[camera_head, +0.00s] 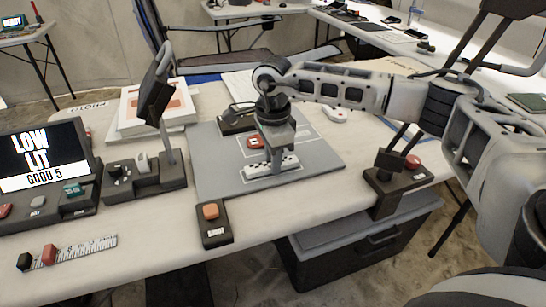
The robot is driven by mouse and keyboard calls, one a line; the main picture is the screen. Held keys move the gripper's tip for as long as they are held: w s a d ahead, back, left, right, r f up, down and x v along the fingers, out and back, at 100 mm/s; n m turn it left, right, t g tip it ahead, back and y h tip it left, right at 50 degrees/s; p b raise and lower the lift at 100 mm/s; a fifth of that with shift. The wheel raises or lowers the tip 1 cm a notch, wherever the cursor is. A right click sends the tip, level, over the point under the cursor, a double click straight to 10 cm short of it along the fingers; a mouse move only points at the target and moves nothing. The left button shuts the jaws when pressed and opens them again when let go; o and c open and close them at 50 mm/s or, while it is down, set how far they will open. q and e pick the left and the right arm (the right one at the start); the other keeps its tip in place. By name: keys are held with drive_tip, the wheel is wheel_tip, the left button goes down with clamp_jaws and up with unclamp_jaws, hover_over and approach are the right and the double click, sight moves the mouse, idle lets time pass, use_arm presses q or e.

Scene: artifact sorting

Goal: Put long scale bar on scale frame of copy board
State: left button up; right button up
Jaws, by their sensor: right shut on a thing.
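The copy board (320,163) is a flat grey panel in the middle of the table, with thin white outlines on it. My right gripper (273,165) reaches in from the right and points down over the board's front half. It is shut on a white scale bar (290,162) with dark marks, which lies low at the board's surface inside or over a white outline. The fingers hide the bar's middle, and I cannot tell whether it rests flat. A red-topped object (255,142) sits just behind it. My left gripper is not in view.
A button box (214,222) stands at the board's front edge. Lamp bases (145,178) flank the board. A "LOW LIT" display (40,155) is left.

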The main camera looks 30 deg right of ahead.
drive_tip(key=o, duration=1)
drive_tip(key=shift+f, duration=0.1)
drive_tip(key=shift+r, duration=0.4)
wheel_tip(320, 180, up, 12)
drive_tip(key=shift+f+p, duration=0.2)
drive_tip(key=shift+p, duration=0.4)
